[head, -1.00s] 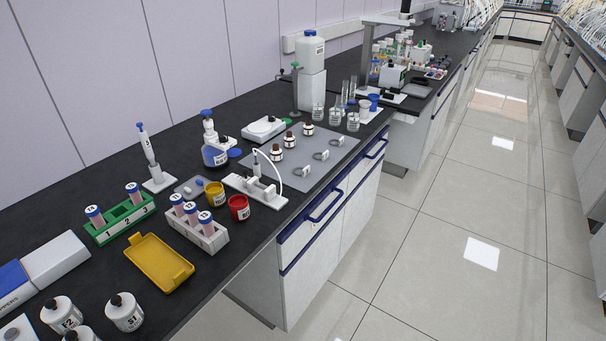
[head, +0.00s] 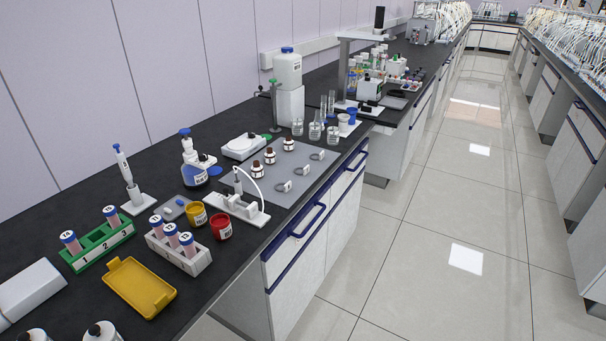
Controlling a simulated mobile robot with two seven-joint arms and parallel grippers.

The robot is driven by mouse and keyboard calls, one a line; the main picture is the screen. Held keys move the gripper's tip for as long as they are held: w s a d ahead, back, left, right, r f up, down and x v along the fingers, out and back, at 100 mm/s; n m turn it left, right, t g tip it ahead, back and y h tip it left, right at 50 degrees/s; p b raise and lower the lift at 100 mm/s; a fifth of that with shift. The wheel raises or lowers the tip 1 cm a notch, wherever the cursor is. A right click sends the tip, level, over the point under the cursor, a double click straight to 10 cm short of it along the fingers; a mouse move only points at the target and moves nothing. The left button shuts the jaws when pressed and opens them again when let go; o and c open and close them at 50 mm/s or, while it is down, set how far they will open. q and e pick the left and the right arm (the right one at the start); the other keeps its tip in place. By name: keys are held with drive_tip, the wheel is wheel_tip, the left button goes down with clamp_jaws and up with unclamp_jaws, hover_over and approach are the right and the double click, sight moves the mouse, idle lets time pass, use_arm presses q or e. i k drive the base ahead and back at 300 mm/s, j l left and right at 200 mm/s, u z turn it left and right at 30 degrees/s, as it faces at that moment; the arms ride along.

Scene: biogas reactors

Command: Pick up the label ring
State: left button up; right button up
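Three label rings lie in a row on a grey mat (head: 262,200) on the black bench: a near ring (head: 284,186), a middle ring (head: 302,171) and a far ring (head: 318,155). Each looks like a grey loop with a small white tag. Three brown bottles with white labels, a near bottle (head: 257,169), a middle bottle (head: 270,156) and a far bottle (head: 288,144), stand on the mat to the left of the rings. The rings lie apart from the bottles. Neither of my grippers shows in the head view.
A white stand with a curved tube (head: 240,208) is just nearer than the rings. Red (head: 221,228) and yellow (head: 196,215) pots, a white tube rack (head: 190,258) and a yellow tray (head: 139,288) lie nearer. Glass beakers (head: 314,131) stand beyond. The floor (head: 430,240) to the right is clear.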

sight(321, 154)
drive_tip(key=i+l+u, duration=0.1)
drive_tip(key=u, duration=0.35)
drive_tip(key=i+l+u, duration=0.15)
drive_tip(key=u, duration=0.25)
drive_tip(key=l+u, duration=0.15)
drive_tip(key=u, duration=0.3)
drive_tip(key=i+l+u, duration=0.2)
drive_tip(key=l, duration=0.25)
drive_tip(key=l+u, duration=0.25)
drive_tip(key=l, duration=0.2)
drive_tip(key=i+l, duration=0.1)
drive_tip(key=l, duration=0.75)
drive_tip(key=i+l+u, duration=0.1)
drive_tip(key=l, duration=0.75)
